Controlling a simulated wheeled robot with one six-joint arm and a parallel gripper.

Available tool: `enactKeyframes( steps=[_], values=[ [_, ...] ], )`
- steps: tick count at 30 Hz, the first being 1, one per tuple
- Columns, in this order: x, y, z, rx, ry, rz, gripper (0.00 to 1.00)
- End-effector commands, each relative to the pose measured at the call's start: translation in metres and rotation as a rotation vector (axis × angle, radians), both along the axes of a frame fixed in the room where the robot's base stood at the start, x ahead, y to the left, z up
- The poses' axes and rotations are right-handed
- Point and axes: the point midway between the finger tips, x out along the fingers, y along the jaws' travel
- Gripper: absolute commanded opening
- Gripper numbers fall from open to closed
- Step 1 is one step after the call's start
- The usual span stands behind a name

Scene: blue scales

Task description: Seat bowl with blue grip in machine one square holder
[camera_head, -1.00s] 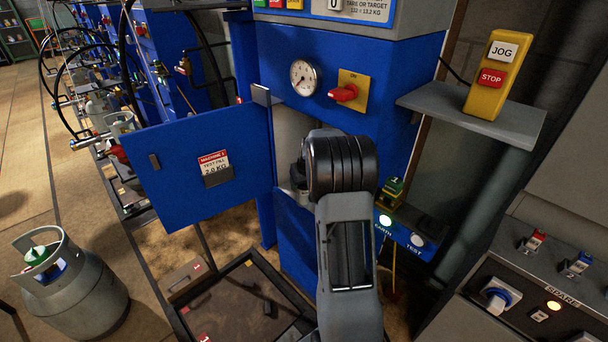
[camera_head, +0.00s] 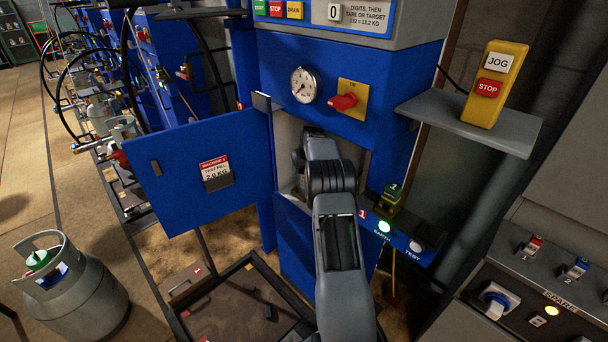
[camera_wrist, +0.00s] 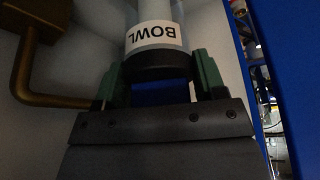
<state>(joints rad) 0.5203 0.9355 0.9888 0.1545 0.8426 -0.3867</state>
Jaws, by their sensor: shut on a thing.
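The bowl (camera_wrist: 152,36), a pale cylinder with an upside-down "BOWL" label and a dark ring (camera_wrist: 155,67) at its near end, is held in my gripper (camera_wrist: 163,78) in the wrist view. The two green fingers are shut on either side of it, and its blue grip (camera_wrist: 160,93) shows between them. In the head view my arm reaches into the open cabinet of the blue machine (camera_head: 295,262), and the gripper and bowl are hidden inside. I cannot make out the square holder in either view.
A brass pipe (camera_wrist: 60,101) and block stand left of the gripper inside the pale cabinet. The open blue door (camera_head: 190,165) hangs left of the opening. A red knob (camera_head: 341,102) and gauge (camera_head: 304,85) sit above. A shelf (camera_head: 470,122) juts out at right.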

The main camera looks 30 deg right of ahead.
Motion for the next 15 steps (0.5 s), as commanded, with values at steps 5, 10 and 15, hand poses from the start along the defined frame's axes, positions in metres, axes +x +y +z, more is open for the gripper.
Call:
enactKeyframes(
  steps=[5, 10, 15],
  values=[
    [-0.001, 0.001, -0.028, 0.003, 0.004, 0.0, 0.34],
    [-0.001, 0.001, -0.033, 0.002, 0.002, -0.001, 0.34],
    [-0.001, 0.001, -0.033, 0.003, 0.002, 0.0, 0.72]
  ],
)
